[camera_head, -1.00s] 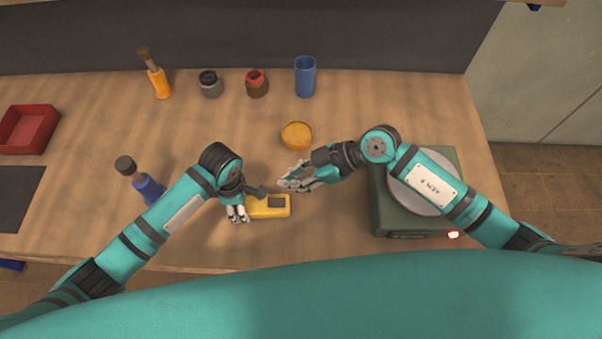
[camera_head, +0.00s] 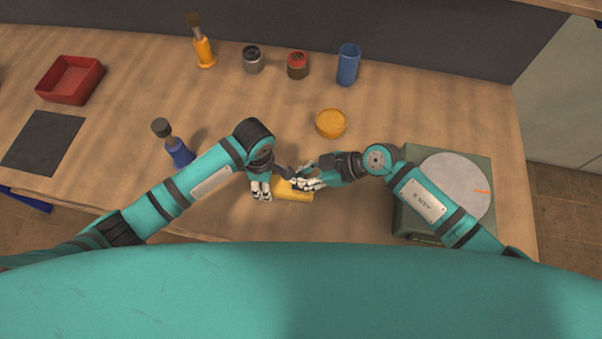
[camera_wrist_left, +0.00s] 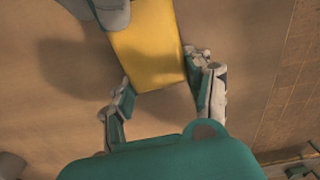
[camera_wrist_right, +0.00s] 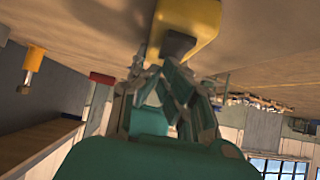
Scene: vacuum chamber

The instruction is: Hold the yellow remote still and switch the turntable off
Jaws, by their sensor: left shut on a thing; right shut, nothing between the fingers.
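The yellow remote (camera_head: 294,194) lies on the bench between my two grippers. My left gripper (camera_head: 261,190) is shut on its left end; in the left wrist view the fingers sit on both sides of the remote (camera_wrist_left: 148,45). My right gripper (camera_head: 308,184) is shut and empty, with its fingertips over the remote's dark patch. In the right wrist view the fingertips (camera_wrist_right: 172,66) meet a dark grey part on the remote (camera_wrist_right: 190,20); I cannot tell whether they press it. The turntable (camera_head: 455,185) is a green box with a grey disc bearing an orange mark, partly behind my right arm.
A round yellow-orange dish (camera_head: 331,123) is beyond the remote. A blue-handled brush (camera_head: 178,152) stands near my left arm. A blue cup (camera_head: 348,65), two small jars and an orange-handled brush (camera_head: 203,50) line the back. A red tray (camera_head: 70,80) is far left.

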